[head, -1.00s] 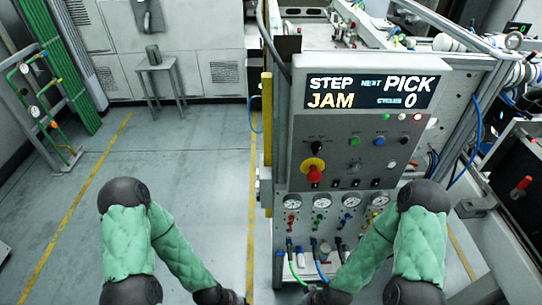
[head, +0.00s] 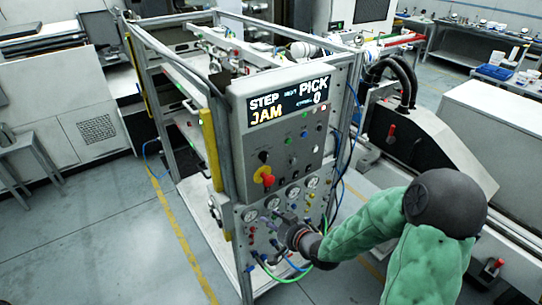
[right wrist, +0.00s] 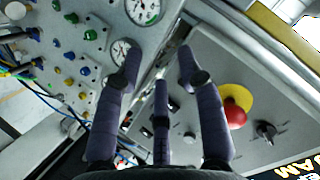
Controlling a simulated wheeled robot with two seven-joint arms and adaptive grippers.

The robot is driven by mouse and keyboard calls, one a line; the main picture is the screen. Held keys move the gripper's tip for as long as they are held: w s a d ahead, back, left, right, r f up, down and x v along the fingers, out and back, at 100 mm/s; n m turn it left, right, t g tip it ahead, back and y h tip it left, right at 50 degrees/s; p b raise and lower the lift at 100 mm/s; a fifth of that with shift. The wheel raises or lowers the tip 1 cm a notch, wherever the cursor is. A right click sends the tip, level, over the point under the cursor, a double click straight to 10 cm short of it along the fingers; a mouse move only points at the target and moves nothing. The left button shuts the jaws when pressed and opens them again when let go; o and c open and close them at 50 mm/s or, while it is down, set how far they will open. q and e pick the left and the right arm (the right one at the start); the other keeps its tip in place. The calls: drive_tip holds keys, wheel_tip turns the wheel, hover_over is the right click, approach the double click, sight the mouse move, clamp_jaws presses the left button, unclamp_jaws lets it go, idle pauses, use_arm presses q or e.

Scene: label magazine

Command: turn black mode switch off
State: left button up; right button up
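The black mode switch (head: 263,156) is a small dark knob on the grey control panel (head: 238,135), just above the red mushroom button with its yellow base (head: 266,179). In the right wrist view the black mode switch (right wrist: 266,132) lies at the right, beyond the red button (right wrist: 235,112). Its exact pointer position is too small to tell. My right gripper (head: 294,236) is in front of the lower gauge panel, below and right of the switch and apart from it. In the right wrist view its fingers (right wrist: 160,68) are spread with nothing between them. My left gripper is out of view.
The display (head: 288,103) reads STEP JAM, NEXT PICK and 0. Pressure gauges (head: 293,193), fittings and blue and green hoses (head: 285,277) crowd the lower panel. A yellow post (head: 211,150) stands left of the panel.

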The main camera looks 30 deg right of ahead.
wheel_tip(320, 180, up, 10)
drive_tip(key=s+d+f+t, duration=0.1)
drive_tip(key=d+t, duration=0.1)
drive_tip(key=d, duration=0.1)
drive_tip(key=n+t+p, duration=0.1)
drive_tip(key=t+p, duration=0.1)
drive_tip(key=t, duration=0.1)
approach(264, 156)
drive_tip(key=w, duration=0.7)
drive_tip(key=shift+w, duration=0.4)
clamp_jaws()
